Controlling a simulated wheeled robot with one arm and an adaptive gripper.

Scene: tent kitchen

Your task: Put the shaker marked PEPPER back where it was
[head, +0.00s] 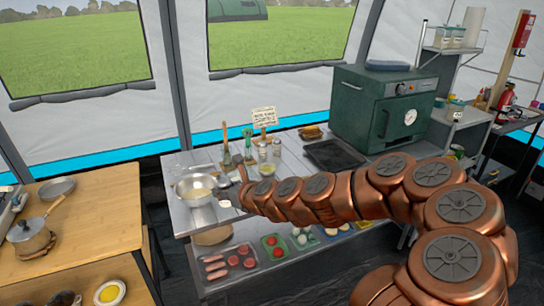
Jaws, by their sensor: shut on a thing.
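My gripper (236,187) is at the far end of my copper arm, low over the front of the steel table (295,166), just right of the metal bowl (194,189). It is shut on a small greyish thing (223,181) by the bowl's rim, apparently a shaker. The thing is mostly hidden and its marking cannot be read. Two small upright containers, one on the left (262,151) and one on the right (276,147), stand farther back. Their markings are too small to read.
A jar with yellowish contents (267,169) stands in front of the two containers. Upright utensils (225,145) and a written card (264,116) are behind. A dark tray (334,154) and a green oven (382,108) are to the right. Food trays (229,262) sit on the lower shelf.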

